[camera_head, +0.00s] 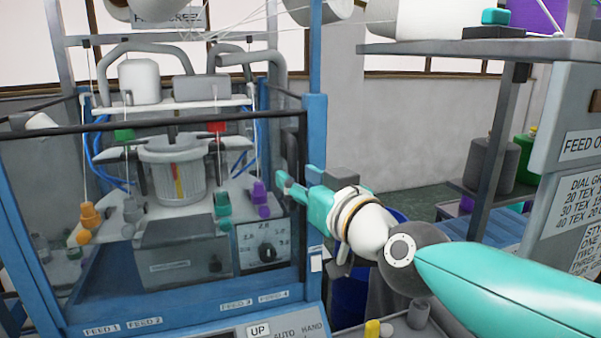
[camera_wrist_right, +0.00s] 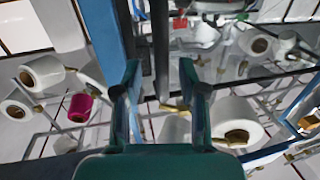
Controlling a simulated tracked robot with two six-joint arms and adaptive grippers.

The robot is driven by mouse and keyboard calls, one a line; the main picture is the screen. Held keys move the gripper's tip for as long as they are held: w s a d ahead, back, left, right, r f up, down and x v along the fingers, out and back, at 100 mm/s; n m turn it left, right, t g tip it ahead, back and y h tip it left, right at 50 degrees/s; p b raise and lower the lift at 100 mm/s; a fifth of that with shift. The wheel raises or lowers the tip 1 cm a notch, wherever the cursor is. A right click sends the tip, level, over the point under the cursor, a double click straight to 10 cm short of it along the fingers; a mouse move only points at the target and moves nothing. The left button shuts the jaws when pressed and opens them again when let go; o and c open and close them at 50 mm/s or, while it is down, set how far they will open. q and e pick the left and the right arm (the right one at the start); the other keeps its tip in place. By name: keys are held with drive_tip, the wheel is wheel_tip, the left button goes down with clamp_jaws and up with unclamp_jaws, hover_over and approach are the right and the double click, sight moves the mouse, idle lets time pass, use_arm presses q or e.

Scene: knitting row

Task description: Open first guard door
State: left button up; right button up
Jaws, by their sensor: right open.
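The guard door is a clear panel in a dark frame (camera_head: 303,215) across the front of the blue knitting machine (camera_head: 317,130). It looks shut, with its right edge beside the blue post. My right gripper (camera_head: 296,180), teal, is at that right edge, about halfway up. In the right wrist view its two fingers (camera_wrist_right: 160,75) are spread. A dark upright bar (camera_wrist_right: 160,35), seemingly the door's edge, shows between and beyond the fingertips; I cannot tell whether they touch it. A blue post (camera_wrist_right: 104,35) shows left of the fingers. My left gripper is out of view.
Behind the panel are a round needle cylinder (camera_head: 172,170), coloured yarn guides and a dial (camera_head: 266,252). A shelf (camera_head: 490,48) with cones stands at the right. A yellow-topped item (camera_head: 372,329) is below my right arm. White cones (camera_wrist_right: 238,120) show in the right wrist view.

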sight(296, 175)
drive_tip(key=shift+x, duration=1.55)
clamp_jaws()
